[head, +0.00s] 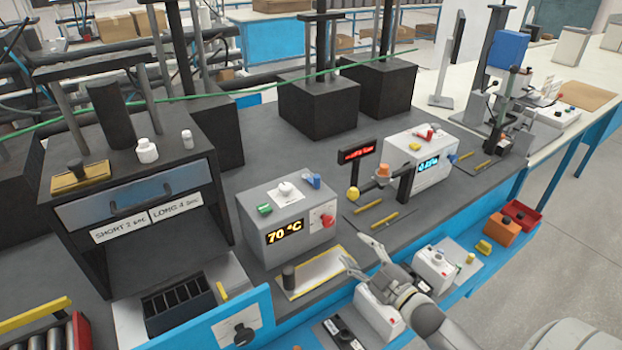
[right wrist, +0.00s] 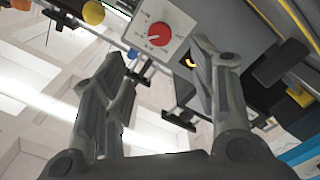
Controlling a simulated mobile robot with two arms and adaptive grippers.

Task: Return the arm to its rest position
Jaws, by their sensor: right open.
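My right gripper (head: 360,254) comes in from the lower right of the head view. Its fingers are spread apart, with nothing seen between them. It hangs near the right end of a yellow-edged plate (head: 322,276), in front of the grey 70 °C box (head: 289,221). In the right wrist view my gripper (right wrist: 155,72) is also open and empty, with a box with a red knob (right wrist: 158,34) beyond it. My left gripper is not in view.
A black cylinder (head: 289,277) stands on the plate's left end. White boxes (head: 434,269) stand on the front ledge close to my right gripper. A box with a blue display (head: 420,160) stands behind. A black slotted bin (head: 179,305) is at lower left.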

